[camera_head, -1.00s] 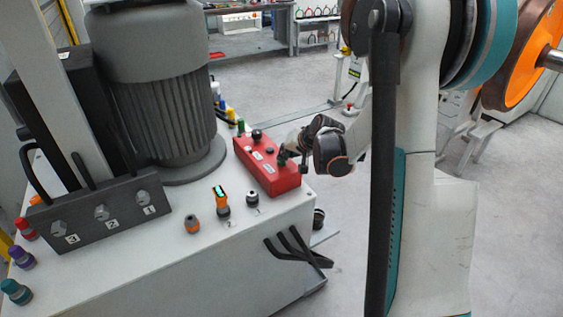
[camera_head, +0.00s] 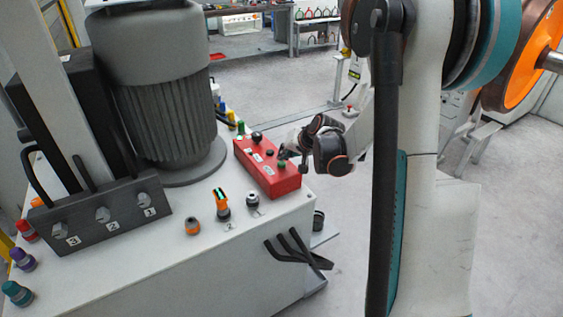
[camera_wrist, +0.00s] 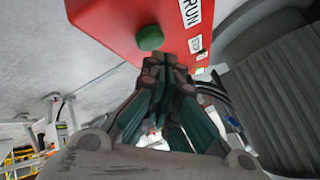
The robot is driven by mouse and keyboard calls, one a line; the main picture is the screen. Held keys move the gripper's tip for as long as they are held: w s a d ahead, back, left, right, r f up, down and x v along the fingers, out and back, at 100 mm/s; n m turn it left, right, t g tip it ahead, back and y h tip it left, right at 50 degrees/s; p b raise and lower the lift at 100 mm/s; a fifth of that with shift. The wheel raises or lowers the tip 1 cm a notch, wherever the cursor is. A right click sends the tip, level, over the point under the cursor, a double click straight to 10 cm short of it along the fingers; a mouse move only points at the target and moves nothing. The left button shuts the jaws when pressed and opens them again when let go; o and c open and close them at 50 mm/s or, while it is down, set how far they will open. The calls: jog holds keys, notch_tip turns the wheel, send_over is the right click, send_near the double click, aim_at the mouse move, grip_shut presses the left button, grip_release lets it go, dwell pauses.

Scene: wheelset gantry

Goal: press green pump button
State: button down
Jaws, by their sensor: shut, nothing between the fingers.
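The red control box (camera_head: 268,167) sits on the right edge of the white pump unit's top. Its green button (camera_head: 282,164) is at the near end of the box, and it also shows in the wrist view (camera_wrist: 150,37). My gripper (camera_head: 290,155) is at the near right end of the box, close to the green button. In the wrist view my gripper's fingertips (camera_wrist: 166,62) are together, empty, just below and right of the green button. I cannot tell for sure whether they touch the box.
A black knob (camera_head: 257,137) and a small dark button (camera_head: 269,152) stand on the same box. A large grey motor (camera_head: 165,90) stands to the left. A black lever block (camera_head: 100,214) and several coloured connectors are nearer. Open floor lies to the right.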

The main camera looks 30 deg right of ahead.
aim_at(284, 162)
jog(key=shift+r, duration=0.25)
jog(key=shift+r+p, duration=1.75)
jog(key=shift+r, duration=0.75)
